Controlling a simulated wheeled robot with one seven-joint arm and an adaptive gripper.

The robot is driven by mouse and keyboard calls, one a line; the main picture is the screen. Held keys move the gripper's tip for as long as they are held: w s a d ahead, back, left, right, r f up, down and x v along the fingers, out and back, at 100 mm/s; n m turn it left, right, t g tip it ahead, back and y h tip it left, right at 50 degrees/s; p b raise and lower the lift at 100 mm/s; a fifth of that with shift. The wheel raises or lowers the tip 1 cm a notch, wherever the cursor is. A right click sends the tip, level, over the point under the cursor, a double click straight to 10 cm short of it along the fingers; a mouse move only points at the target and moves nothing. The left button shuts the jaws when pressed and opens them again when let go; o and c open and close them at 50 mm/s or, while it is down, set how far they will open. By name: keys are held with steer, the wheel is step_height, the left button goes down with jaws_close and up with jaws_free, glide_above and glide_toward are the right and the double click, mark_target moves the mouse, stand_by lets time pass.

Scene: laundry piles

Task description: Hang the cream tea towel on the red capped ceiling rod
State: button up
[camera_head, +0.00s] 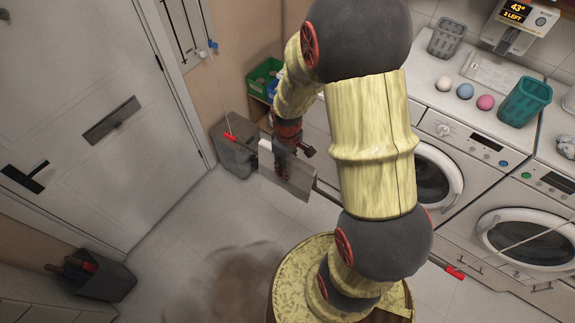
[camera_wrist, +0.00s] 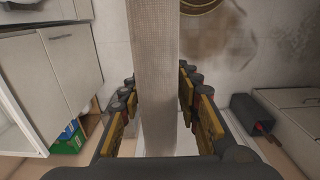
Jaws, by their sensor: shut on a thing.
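The cream tea towel (camera_head: 297,184) hangs as a short pale strip at my gripper (camera_head: 287,158) in the head view. In the wrist view the towel (camera_wrist: 155,70) is a woven beige band running between the fingers of my gripper (camera_wrist: 163,110), which is shut on it. The rod (camera_head: 330,193) runs from a red cap (camera_head: 231,137) at left to another red cap (camera_head: 455,272) at right. The towel covers the rod's left-middle stretch in the head view. I cannot tell whether the towel lies over the rod or only in front of it.
Washing machines (camera_head: 432,168) stand at right, with coloured balls and a teal basket (camera_head: 525,101) on top. A grey bin (camera_head: 236,150) and green crate (camera_head: 264,77) stand behind the gripper. A white door (camera_head: 85,110) is at left.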

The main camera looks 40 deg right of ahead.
step_height(320, 180, down, 6)
steer(key=b, duration=0.4)
stand_by(0.3)
steer(key=shift+f, duration=0.15)
steer(key=o, duration=1.2)
steer(key=shift+o, duration=0.4)
step_height(320, 180, up, 12)
steer(key=shift+r, duration=0.1)
